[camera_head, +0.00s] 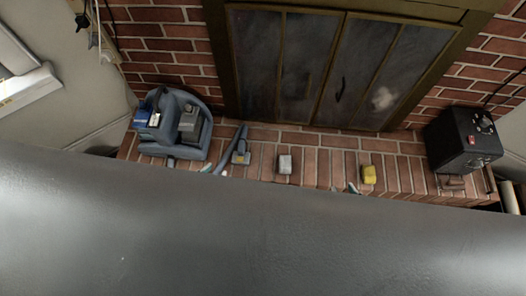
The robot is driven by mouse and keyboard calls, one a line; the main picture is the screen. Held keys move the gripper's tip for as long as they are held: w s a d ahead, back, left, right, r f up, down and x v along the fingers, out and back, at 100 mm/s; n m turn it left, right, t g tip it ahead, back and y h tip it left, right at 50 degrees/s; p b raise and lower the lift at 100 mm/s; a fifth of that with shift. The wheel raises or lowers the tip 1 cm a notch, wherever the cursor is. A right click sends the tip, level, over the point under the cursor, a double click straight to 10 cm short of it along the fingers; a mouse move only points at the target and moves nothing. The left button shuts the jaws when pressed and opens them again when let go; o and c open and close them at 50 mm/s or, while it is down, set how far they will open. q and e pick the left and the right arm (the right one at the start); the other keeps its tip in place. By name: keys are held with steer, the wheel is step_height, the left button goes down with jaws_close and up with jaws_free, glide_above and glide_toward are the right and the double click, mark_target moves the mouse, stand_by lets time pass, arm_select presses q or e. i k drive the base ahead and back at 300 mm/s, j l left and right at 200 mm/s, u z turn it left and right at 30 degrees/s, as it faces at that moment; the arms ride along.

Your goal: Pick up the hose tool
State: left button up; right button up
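A blue-grey tool with a narrow stem and a wider head, which looks like the hose tool (241,156), lies on the brick hearth (321,141). It is just right of a blue-grey machine (202,143) with a rounded body. A large smooth grey surface fills the lower half of the view and hides the hearth's front part. I cannot make out either of my grippers, and nothing is seen touching the tool.
A light grey block (285,164) and a yellow block (369,175) sit right of the tool. A black box (463,140) with dials stands at the hearth's right end. Dark fireplace doors (340,75) rise behind. Small pale items peek over the grey surface, too small to identify.

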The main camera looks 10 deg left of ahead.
mark_target(241, 152)
steer(key=j+z, duration=0.5)
steer(key=z, duration=0.2)
steer(key=j+z, duration=0.3)
steer(key=k+j+z, duration=0.2)
steer(key=j, duration=0.2)
steer(key=k+j+z, duration=0.2)
steer(key=j, duration=0.2)
steer(key=k+j, duration=0.15)
steer(key=j, duration=0.2)
steer(key=k+j, duration=0.1)
steer(key=j, duration=0.2)
